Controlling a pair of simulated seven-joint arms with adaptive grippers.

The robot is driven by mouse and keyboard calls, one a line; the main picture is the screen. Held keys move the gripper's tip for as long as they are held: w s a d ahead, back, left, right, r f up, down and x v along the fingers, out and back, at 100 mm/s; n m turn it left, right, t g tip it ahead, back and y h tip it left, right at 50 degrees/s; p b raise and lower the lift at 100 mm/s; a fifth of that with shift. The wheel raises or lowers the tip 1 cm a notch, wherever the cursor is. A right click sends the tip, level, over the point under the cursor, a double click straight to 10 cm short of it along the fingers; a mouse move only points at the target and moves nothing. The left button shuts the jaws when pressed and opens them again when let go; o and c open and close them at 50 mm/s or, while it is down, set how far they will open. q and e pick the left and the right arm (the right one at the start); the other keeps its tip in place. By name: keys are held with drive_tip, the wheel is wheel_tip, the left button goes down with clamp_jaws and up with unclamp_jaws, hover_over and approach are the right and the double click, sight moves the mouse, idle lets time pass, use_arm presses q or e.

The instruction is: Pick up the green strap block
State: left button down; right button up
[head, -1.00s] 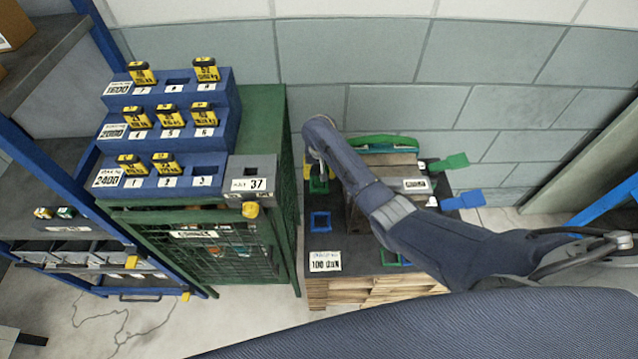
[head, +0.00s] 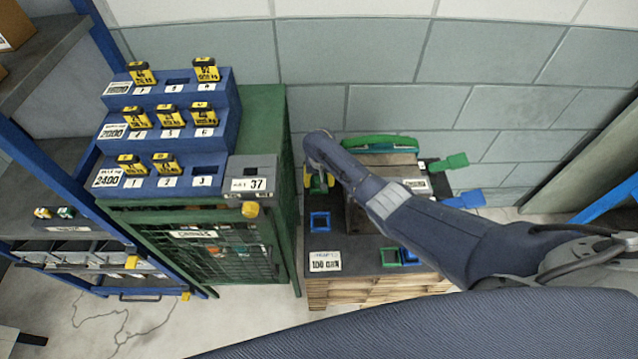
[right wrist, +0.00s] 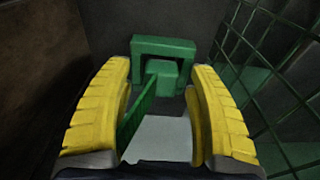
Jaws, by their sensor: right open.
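The green strap block (right wrist: 165,48) shows in the right wrist view as an arch-shaped green piece just beyond the fingertips. A green strip runs from it towards the camera, between the fingers. My right gripper (right wrist: 160,85) is open, with its yellow fingers on either side of the strip and nothing clamped. In the head view my right gripper (head: 318,182) is low at the back left of the dark-topped stack, and my wrist hides most of what is under it. My left gripper is not in view.
A mould with a green strap (head: 380,141) stands beside my right forearm. A blue square frame (head: 320,222) and a small green frame (head: 390,258) lie on the dark top (head: 345,240). The green mesh cabinet (head: 291,170) stands close on the left.

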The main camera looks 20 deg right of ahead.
idle(0.3)
drive_tip(key=shift+f, duration=0.1)
drive_tip(key=c, duration=1.1)
drive_tip(key=shift+c, duration=0.3)
drive_tip(key=shift+c, duration=0.2)
